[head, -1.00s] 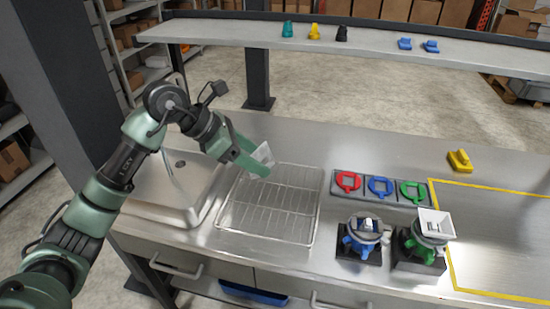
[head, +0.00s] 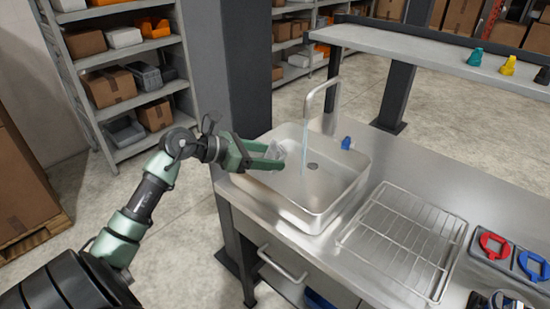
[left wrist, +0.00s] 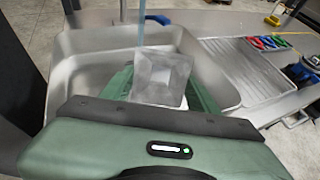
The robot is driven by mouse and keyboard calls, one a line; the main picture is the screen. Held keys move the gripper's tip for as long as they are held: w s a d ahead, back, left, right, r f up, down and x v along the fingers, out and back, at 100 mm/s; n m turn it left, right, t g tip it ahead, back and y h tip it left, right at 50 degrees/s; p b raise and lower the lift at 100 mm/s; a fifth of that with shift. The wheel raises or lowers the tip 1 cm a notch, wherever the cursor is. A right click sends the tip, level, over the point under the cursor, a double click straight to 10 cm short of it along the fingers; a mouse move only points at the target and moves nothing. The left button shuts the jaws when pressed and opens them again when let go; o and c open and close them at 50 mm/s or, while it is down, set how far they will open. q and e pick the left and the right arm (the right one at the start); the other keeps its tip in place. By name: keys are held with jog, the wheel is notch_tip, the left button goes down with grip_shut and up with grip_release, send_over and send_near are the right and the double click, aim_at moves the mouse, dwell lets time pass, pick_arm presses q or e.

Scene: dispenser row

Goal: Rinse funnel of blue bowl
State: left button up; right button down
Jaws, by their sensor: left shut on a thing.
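My left gripper (head: 272,156) is shut on a pale, see-through square funnel (head: 277,150) and holds it over the left part of the steel sink (head: 345,185). The funnel also shows between the green fingers in the left wrist view (left wrist: 161,78), its square mouth facing the camera. A water stream (head: 304,150) runs from the curved tap (head: 322,86) into the sink. In the head view it falls just right of the funnel; I cannot tell whether it touches it. A dispenser with blue parts (head: 497,300) is cut off at the bottom right. My right gripper is out of view.
A wire rack (head: 403,240) lies empty right of the sink. A raised shelf (head: 440,57) runs along the back.

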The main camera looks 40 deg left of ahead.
aim_at(277, 147)
pick_arm(q)
jog(key=w+d+f+b, duration=0.1)
jog(key=w, duration=0.9)
jog(key=shift+w+f, duration=0.2)
jog(key=shift+w, duration=0.1)
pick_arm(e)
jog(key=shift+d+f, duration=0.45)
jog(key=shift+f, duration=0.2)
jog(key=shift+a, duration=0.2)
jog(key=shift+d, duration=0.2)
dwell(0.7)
pick_arm(q)
jog(key=shift+s, duration=0.15)
dwell(1.4)
jog(key=s, duration=0.4)
jog(key=shift+a+r, duration=0.15)
jog(key=shift+r, duration=0.15)
jog(key=shift+s+a+r+b, duration=0.1)
jog(key=shift+s+r+b, duration=0.05)
jog(key=shift+s, duration=0.65)
jog(key=shift+s+r+b, duration=0.2)
jog(key=shift+s, duration=0.6)
jog(key=shift+s+a+r+b, duration=0.1)
jog(key=shift+s+r+b, duration=0.05)
jog(key=shift+s, duration=0.65)
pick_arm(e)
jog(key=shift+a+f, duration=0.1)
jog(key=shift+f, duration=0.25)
